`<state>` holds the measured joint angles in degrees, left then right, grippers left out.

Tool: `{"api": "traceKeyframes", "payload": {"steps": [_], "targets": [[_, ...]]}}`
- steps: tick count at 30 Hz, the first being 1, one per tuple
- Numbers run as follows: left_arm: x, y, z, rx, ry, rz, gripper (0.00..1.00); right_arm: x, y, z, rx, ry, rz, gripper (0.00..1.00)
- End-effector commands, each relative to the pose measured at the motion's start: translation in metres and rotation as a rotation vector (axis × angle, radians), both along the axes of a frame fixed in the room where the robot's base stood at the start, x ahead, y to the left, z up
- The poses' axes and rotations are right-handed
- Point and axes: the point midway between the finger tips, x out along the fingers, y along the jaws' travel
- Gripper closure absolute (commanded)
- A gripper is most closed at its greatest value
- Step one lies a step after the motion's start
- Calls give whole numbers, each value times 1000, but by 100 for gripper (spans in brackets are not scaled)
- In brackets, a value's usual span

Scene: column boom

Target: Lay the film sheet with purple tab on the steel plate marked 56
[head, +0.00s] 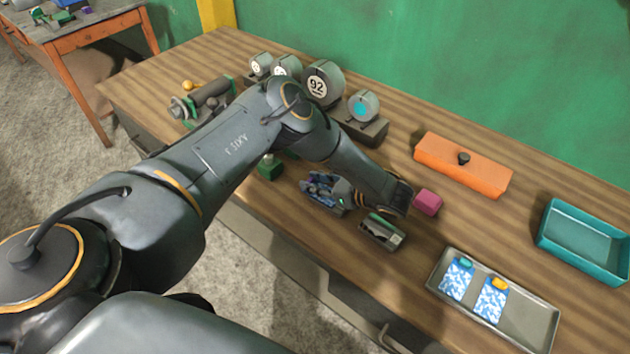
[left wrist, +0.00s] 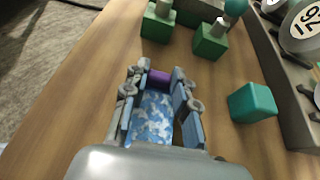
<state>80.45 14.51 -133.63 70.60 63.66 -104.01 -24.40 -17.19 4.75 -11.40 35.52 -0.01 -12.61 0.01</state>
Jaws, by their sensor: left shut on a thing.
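My left gripper (head: 326,190) is low over the middle of the wooden table in the head view, pointing left. In the left wrist view the gripper (left wrist: 159,92) is shut on a blue-and-white patterned film sheet (left wrist: 152,113), which lies between its fingers with the purple tab (left wrist: 158,79) at the far end. Round discs stand in a row at the back; one disc (head: 319,85) reads 92 and also shows in the left wrist view (left wrist: 307,20). I cannot read 56 on any plate. My right gripper is not in view.
A metal tray (head: 530,322) holds two similar sheets with teal and yellow tabs. An orange block (head: 463,163), pink block (head: 428,202), teal tray (head: 585,241) and small dark box (head: 382,232) stand to the right. Green blocks (left wrist: 210,41) and a teal block (left wrist: 252,102) lie ahead.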

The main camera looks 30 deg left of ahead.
Motion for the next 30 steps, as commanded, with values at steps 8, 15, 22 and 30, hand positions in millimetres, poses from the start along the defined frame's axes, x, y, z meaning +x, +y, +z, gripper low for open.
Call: {"api": "traceKeyframes", "payload": {"steps": [8,15,22,30], "targets": [[0,-1,1,0,0,0,91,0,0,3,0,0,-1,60],[-1,-2,1,0,1,1,91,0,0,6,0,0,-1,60],[0,-2,1,0,0,0,91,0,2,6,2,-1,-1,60],[0,-2,1,0,0,0,91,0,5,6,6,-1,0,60]]}}
